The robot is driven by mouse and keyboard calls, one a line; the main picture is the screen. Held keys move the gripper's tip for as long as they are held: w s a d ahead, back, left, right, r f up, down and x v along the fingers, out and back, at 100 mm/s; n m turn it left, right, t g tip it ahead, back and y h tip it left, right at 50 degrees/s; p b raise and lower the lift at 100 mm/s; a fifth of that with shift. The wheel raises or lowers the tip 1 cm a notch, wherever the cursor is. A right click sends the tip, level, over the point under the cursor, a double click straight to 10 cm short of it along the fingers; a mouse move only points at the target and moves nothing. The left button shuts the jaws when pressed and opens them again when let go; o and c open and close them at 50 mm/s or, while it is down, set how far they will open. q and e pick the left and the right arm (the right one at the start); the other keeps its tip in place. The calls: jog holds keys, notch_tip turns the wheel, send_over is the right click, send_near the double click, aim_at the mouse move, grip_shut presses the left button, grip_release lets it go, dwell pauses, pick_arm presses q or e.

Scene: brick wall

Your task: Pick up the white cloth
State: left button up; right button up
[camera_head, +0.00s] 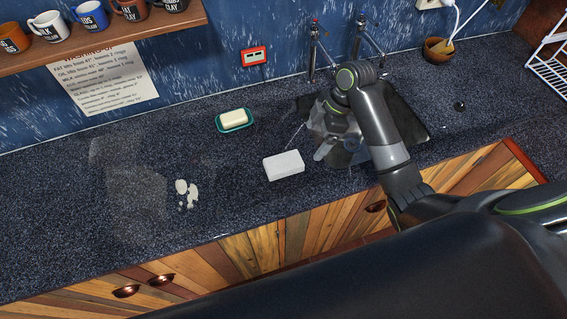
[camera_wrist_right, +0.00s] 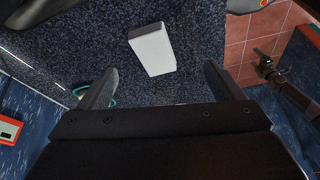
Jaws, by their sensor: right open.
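The white cloth (camera_head: 284,165) looks like a flat white block and lies on the dark speckled counter, left of the sink. In the right wrist view the white cloth (camera_wrist_right: 152,49) shows whole, beyond and between my fingertips. My right gripper (camera_head: 325,146) hangs over the left part of the sink, to the right of the cloth and apart from it. In the wrist view my right gripper (camera_wrist_right: 160,74) has its two fingers spread wide with nothing between them. My left gripper is not in view.
A soap bar in a teal dish (camera_head: 234,120) lies behind and left of the cloth. The sink (camera_head: 402,118) with taps (camera_head: 318,45) is to its right. A shelf (camera_head: 110,38) holds several mugs. The counter around the cloth is clear.

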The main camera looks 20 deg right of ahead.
notch_tip(320, 180, up, 3)
jog(key=w+n, duration=0.2)
jog(key=w, duration=0.1)
jog(key=b, duration=0.5)
send_near(285, 162)
jog(key=f, duration=0.1)
jog(key=f+p, duration=0.1)
jog(key=w+a+f, duration=0.1)
jog(key=shift+n+g+y, duration=0.3)
jog(key=p+x, duration=0.1)
jog(key=x, duration=0.1)
jog(key=p+x, duration=0.1)
jog(key=x, duration=0.2)
jog(key=shift+s+f, duration=0.15)
jog(key=shift+s, duration=0.1)
jog(key=shift+a+f+p, duration=0.15)
jog(key=shift+f+p, duration=0.15)
jog(key=shift+f, duration=0.1)
jog(key=c, duration=1.1)
jog(key=shift+o, duration=0.2)
notch_tip(285, 162, up, 10)
jog(key=b, duration=0.2)
